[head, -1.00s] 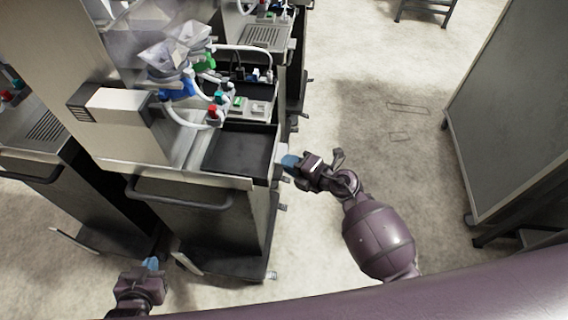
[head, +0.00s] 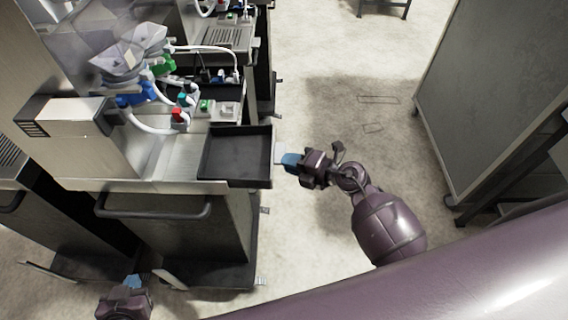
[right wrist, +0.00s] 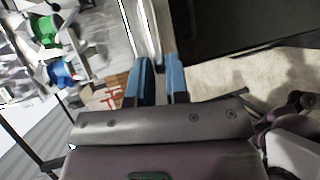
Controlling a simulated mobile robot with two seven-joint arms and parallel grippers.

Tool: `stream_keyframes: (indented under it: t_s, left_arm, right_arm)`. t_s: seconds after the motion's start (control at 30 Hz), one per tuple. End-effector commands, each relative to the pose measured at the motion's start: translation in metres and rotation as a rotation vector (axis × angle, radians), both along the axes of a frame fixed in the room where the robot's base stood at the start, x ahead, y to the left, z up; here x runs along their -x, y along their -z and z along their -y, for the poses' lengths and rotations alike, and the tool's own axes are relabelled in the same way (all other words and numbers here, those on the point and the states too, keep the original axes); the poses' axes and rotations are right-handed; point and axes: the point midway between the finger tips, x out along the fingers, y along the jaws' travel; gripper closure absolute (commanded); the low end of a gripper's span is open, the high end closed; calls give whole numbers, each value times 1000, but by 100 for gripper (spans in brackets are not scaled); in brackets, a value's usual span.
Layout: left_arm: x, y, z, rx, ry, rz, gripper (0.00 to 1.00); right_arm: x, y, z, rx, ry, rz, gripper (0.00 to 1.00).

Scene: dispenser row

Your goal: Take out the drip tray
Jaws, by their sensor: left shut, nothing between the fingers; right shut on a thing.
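The drip tray (head: 236,158) is a black, shallow, empty square tray at the right end of the near dispenser's steel deck (head: 180,160). Its right edge sticks out a little past the cart below. A pale tab is on its right side. My right gripper (head: 287,161) is shut on this tab, to the right of the tray. In the right wrist view the blue fingertips (right wrist: 158,72) close on a pale strip, with the dark tray (right wrist: 225,22) beside them at the upper right. My left gripper (head: 134,281) is shut and empty, low at the left beside the cart.
The dispenser cart (head: 185,235) has a dark bar handle (head: 150,209) at its front. Valves and hoses with coloured caps (head: 181,113) stand behind the tray. A grey cabinet (head: 490,100) stands at the right. The floor (head: 340,110) between is clear.

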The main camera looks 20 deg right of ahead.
Motion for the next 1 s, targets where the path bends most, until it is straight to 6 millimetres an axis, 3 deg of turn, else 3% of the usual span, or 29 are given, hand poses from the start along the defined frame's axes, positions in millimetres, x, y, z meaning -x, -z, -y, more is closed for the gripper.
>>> stream_keyframes:
  t_s: [1.0]
  left_arm:
    - [0,-2,0,-2,1,3,100]
  right_arm:
    - [18,1,63,2,0,-1,100]
